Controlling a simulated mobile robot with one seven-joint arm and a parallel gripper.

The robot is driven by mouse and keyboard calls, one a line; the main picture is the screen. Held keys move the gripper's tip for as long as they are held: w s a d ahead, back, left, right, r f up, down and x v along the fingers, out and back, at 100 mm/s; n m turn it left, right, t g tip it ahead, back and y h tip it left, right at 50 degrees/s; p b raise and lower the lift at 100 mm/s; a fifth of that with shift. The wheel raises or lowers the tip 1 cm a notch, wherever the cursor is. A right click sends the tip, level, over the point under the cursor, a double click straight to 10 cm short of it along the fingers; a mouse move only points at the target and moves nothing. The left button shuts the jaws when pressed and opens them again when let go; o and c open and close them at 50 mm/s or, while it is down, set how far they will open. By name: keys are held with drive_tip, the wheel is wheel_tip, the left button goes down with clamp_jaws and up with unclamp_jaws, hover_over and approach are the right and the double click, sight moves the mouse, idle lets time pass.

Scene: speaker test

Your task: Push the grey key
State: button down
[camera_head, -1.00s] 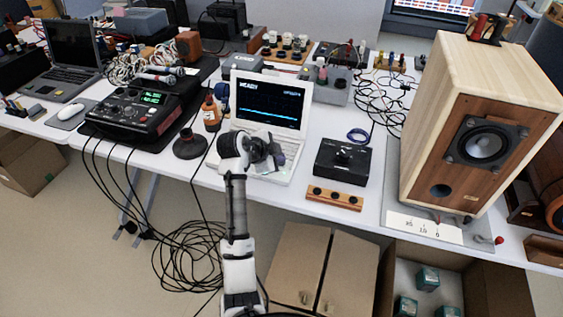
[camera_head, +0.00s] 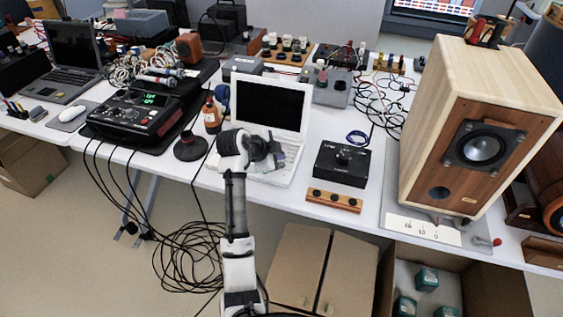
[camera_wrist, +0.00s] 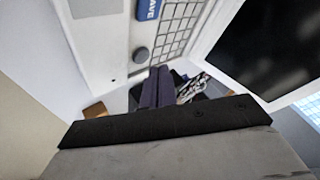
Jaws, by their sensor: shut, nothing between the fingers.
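The white laptop (camera_head: 298,134) stands on the table with its lid up and its screen black. In the wrist view, its white deck (camera_wrist: 105,45) carries a blue key marked SAVE (camera_wrist: 149,9), a round grey key (camera_wrist: 140,55) and rows of grey keyboard keys (camera_wrist: 180,25). My gripper (camera_head: 280,158) is over the laptop's front part in the head view and hides some of the keyboard. In the wrist view, my gripper (camera_wrist: 158,75) is shut and empty, its tips close beside the round grey key. I cannot tell whether they touch it.
A black box with a knob (camera_head: 342,163) and a small wooden block (camera_head: 334,200) are right of the laptop. A large wooden speaker (camera_head: 425,120) stands farther right. A brown bottle (camera_head: 211,115) and a black round stand (camera_head: 190,147) are at left.

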wheel_tip(320, 180, up, 6)
drive_tip(key=p, duration=0.3)
drive_tip(key=shift+p, duration=0.4)
idle(1.3)
